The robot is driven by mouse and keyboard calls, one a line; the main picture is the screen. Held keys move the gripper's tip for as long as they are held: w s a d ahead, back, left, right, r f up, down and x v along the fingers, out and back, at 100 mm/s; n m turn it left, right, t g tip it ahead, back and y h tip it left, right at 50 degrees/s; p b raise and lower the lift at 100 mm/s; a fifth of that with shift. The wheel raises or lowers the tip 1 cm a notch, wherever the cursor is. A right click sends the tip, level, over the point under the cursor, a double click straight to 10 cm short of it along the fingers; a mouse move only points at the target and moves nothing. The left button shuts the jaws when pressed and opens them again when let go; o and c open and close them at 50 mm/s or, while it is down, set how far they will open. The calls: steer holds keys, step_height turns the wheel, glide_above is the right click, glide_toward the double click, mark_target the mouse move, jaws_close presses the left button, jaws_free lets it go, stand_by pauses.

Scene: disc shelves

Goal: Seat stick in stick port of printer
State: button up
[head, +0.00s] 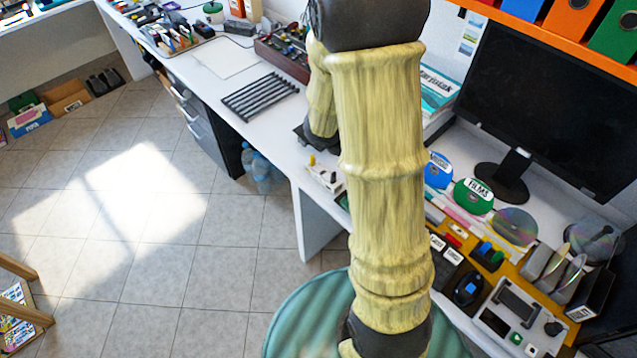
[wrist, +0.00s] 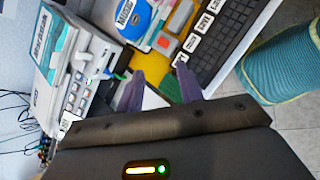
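In the wrist view a white boxy device with a row of buttons (wrist: 88,82), which looks like the printer, stands left of my gripper. A small green-ended piece (wrist: 121,75) shows at its near side; I cannot tell whether it is the stick or sits in a port. My gripper (wrist: 159,88) has its two purple fingers apart, with no held object clearly visible between them. It is over the desk, right of the device. In the head view my own arm hides the gripper. A small red piece (wrist: 163,43) lies beyond the fingers; I cannot identify it surely.
A teal and white box or book (wrist: 54,45) lies on the device. A dark keyboard-like panel (wrist: 228,38) is at the right. In the head view a monitor (head: 545,110), labelled discs (head: 473,197) and a yellow mat (head: 511,270) with small items crowd the desk.

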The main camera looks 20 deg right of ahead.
steer(key=s+a+r+m+t+y, duration=0.1)
steer(key=s+a+r+m+y, duration=0.1)
steer(key=a+m+y, duration=0.2)
steer(key=s+a+r+m+t+y, duration=0.1)
steer(key=a+m+y, duration=0.3)
steer(key=a+m, duration=0.4)
steer(key=s+a+r, duration=0.1)
steer(key=a, duration=0.3)
steer(key=shift+a+t, duration=0.25)
steer(key=shift+t, duration=0.15)
steer(key=p+v, duration=0.2)
steer(key=w+p+v, duration=0.1)
steer(key=p+v, duration=0.2)
steer(key=shift+r+p, duration=0.25)
steer(key=shift+p, duration=0.05)
steer(key=shift+w, duration=0.1)
